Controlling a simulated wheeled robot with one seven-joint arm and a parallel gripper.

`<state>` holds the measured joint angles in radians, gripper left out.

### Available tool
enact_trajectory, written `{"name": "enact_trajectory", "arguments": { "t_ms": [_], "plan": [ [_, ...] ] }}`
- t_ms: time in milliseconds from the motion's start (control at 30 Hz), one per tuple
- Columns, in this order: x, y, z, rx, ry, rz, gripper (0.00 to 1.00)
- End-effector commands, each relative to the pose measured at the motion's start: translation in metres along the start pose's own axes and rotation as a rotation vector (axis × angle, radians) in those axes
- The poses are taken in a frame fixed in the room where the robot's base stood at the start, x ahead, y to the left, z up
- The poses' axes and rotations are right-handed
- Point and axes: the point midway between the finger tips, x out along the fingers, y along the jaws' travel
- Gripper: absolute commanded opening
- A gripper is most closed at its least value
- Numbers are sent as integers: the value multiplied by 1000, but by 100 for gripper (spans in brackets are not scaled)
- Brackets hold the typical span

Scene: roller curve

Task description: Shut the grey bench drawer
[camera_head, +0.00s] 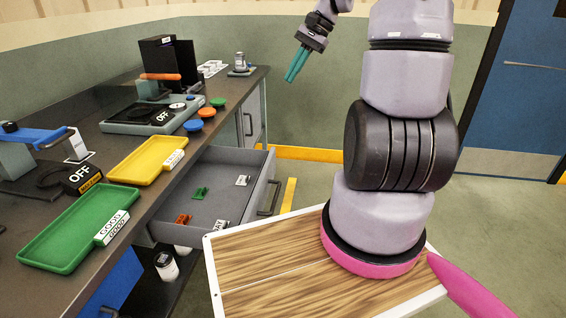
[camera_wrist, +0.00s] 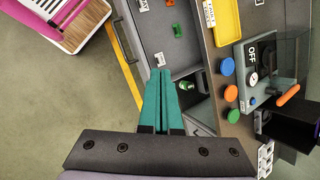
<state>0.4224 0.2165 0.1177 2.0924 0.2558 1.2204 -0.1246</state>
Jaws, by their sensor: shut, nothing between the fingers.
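The grey bench drawer (camera_head: 226,172) stands pulled out from under the dark bench top, with several small items inside. Its front panel carries a dark handle (camera_head: 270,197) on the outer face. The drawer also shows in the wrist view (camera_wrist: 153,32). My gripper (camera_head: 290,79) has teal fingers, shut and empty, and is in the air beyond the drawer, near the far end of the bench in the head view. In the wrist view the fingertips (camera_wrist: 160,74) overlap the drawer's end in the picture; I cannot tell whether they touch it.
The bench top (camera_head: 145,191) holds a yellow tray (camera_head: 147,160), a green tray (camera_head: 78,228), coloured buttons and a device marked OFF. A closed cabinet door (camera_head: 250,118) is below its far end. Open floor lies right of the drawer. A blue door (camera_head: 515,85) stands at the right.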

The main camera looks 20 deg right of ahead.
Motion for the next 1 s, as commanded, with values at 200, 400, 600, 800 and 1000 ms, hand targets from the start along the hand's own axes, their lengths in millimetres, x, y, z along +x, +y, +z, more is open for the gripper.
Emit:
{"name": "enact_trajectory", "arguments": {
  "t_ms": [200,400,600,800,1000],
  "plan": [
    [49,20,-76,215,-204,-92,0],
    [97,48,-138,403,-380,-218,0],
    [149,87,-192,591,-547,-381,0],
    [204,131,-233,771,-698,-573,0],
    [243,163,-256,893,-792,-725,0]
  ]
}}
